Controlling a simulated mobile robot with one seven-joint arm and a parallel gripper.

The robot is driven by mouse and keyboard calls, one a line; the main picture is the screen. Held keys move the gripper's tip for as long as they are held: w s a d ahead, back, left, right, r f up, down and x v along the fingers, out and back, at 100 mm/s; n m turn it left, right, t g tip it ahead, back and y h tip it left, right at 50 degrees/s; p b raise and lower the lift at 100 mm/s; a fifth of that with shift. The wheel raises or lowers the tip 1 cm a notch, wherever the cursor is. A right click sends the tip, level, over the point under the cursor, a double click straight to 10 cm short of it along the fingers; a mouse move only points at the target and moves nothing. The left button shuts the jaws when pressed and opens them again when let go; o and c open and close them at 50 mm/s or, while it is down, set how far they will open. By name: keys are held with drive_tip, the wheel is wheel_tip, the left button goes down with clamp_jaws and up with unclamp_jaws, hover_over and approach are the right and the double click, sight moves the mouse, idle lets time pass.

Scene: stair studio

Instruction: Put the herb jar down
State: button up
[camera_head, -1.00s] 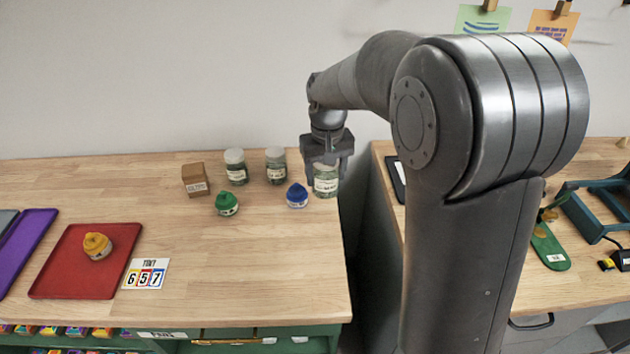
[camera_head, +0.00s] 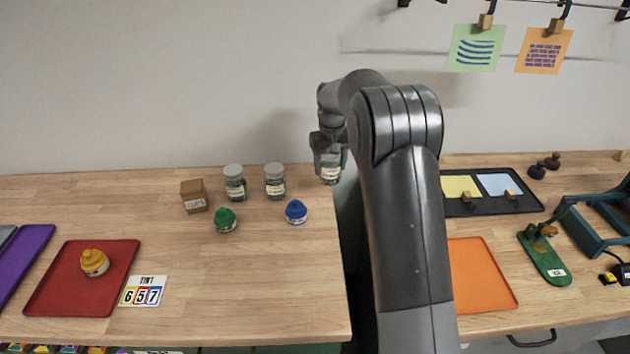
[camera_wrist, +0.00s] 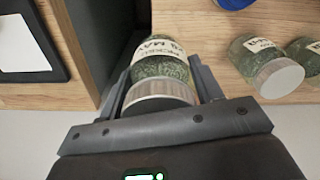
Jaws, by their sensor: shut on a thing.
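The herb jar (camera_wrist: 160,68) is a glass jar with green contents, a pale label and a ribbed lid, held between the fingers of my gripper (camera_wrist: 160,85) in the wrist view. In the head view my gripper (camera_head: 330,165) is shut on the herb jar (camera_head: 331,175) near the right back corner of the left wooden counter (camera_head: 270,285). My arm hides part of the right counter.
Two similar jars (camera_head: 235,183) (camera_head: 275,182) stand left of my gripper, with a small box (camera_head: 194,196) beside them. Blue (camera_head: 296,212) and green (camera_head: 225,220) bottles sit in front. A red tray (camera_head: 55,290) holds a yellow bottle (camera_head: 94,262). The counter's front right is clear. The right counter has a black tray (camera_head: 480,207) and an orange mat (camera_head: 478,285).

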drive_tip(key=shift+w+a+f, duration=0.3)
drive_tip(key=shift+a+f, duration=0.4)
drive_tip(key=shift+f, duration=0.4)
drive_tip(key=shift+w+a+f, duration=0.25)
drive_tip(key=shift+a+f, duration=0.45)
drive_tip(key=shift+f, duration=0.45)
drive_tip(key=shift+w+a+f, duration=0.3)
drive_tip(key=shift+a+f, duration=0.4)
drive_tip(key=shift+f, duration=0.4)
drive_tip(key=shift+f, duration=0.15)
drive_tip(key=o, duration=1.1)
drive_tip(key=shift+o, duration=0.2)
